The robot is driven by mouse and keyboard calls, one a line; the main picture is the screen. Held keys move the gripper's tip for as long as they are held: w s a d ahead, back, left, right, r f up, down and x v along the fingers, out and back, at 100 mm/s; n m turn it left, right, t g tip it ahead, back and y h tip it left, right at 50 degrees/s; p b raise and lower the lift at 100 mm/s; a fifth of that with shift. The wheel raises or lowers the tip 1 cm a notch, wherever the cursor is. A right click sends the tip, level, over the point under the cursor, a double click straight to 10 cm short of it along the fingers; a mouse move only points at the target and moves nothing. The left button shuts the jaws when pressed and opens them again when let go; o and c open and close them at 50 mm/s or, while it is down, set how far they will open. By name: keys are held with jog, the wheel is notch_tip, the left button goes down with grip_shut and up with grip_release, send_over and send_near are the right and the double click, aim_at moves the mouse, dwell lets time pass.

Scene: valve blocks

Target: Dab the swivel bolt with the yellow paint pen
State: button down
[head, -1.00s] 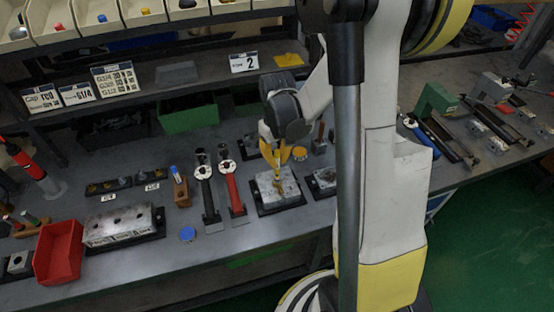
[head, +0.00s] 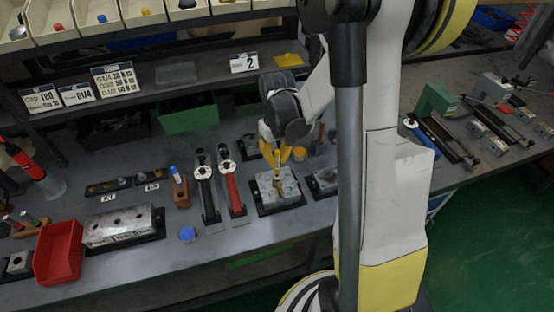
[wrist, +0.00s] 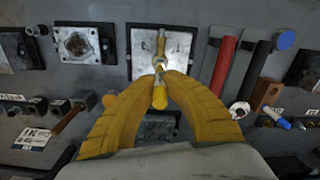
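My gripper (wrist: 160,76) has its yellow fingers closed on the yellow paint pen (wrist: 159,96), whose rounded end shows between them in the wrist view. In the head view my gripper (head: 278,157) is above a grey metal block (head: 290,190). The pen points down toward this block. A brass-coloured swivel bolt (wrist: 161,46) lies along the middle of the block's top. The pen's far end is close to the bolt's near end; I cannot tell whether they touch, as the fingertips partly hide it.
A second metal block with a round opening (wrist: 76,43) is beside it. Red-handled (head: 235,190) and black-handled tools lie on the other side. A red bin (head: 58,250), a long block (head: 118,228) and a blue cap (head: 187,234) are farther left. The bench front is mostly clear.

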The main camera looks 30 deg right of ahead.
aim_at(277, 150)
jog(key=shift+r+p, duration=2.2)
jog(key=shift+r, duration=1.2)
jog(key=shift+f, duration=0.1)
